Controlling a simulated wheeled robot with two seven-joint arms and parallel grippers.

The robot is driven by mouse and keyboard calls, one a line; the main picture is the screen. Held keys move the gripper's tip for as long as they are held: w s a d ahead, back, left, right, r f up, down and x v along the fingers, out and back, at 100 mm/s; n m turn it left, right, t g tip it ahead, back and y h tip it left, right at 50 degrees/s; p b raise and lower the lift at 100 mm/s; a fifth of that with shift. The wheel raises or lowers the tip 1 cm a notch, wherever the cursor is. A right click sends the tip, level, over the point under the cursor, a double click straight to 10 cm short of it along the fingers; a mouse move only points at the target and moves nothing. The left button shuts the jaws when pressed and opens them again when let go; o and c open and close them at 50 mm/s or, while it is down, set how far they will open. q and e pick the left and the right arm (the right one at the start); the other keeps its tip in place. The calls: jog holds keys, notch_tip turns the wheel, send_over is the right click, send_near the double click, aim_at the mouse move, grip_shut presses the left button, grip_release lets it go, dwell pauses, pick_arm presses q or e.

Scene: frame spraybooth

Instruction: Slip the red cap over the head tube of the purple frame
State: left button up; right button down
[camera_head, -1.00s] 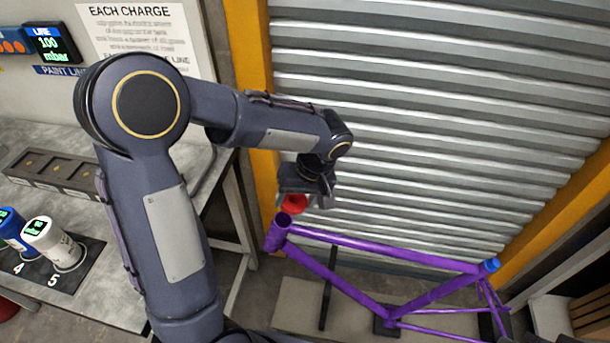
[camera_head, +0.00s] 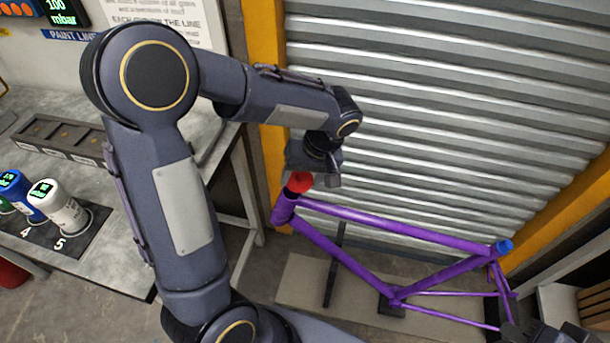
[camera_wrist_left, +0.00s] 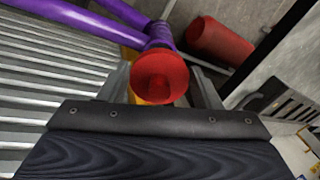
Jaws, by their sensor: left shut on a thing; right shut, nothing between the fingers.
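The purple frame (camera_head: 385,228) stands clamped upright in front of the shutter, its head tube (camera_head: 284,209) at the left end. The red cap (camera_head: 299,183) is at the head tube's upper end and hides its opening. I cannot tell how far it is over the tube. My left gripper (camera_head: 312,182) is shut on the red cap from above. In the left wrist view the cap (camera_wrist_left: 160,76) sits between the fingers, in line with the purple tube behind it. My right gripper (camera_head: 538,333) shows only partly at the bottom right edge, shut and empty.
A blue cap (camera_head: 503,246) is on the seat tube's top. A bench (camera_head: 105,255) at left carries a white canister (camera_head: 62,210), a blue canister (camera_head: 20,196) and a dark tray (camera_head: 62,138). The corrugated shutter (camera_head: 450,120) stands close behind the frame.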

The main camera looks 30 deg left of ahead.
aim_at(296, 202)
pick_arm(q)
jog(key=shift+b+x, duration=2.4)
jog(key=shift+x, duration=0.65)
jog(key=shift+s, duration=0.1)
jog(key=o, duration=1)
jog(key=shift+s, duration=0.1)
jog(key=shift+f, duration=0.1)
jog(key=shift+d, duration=0.15)
jog(key=v, duration=0.8)
jog(key=shift+a, duration=0.3)
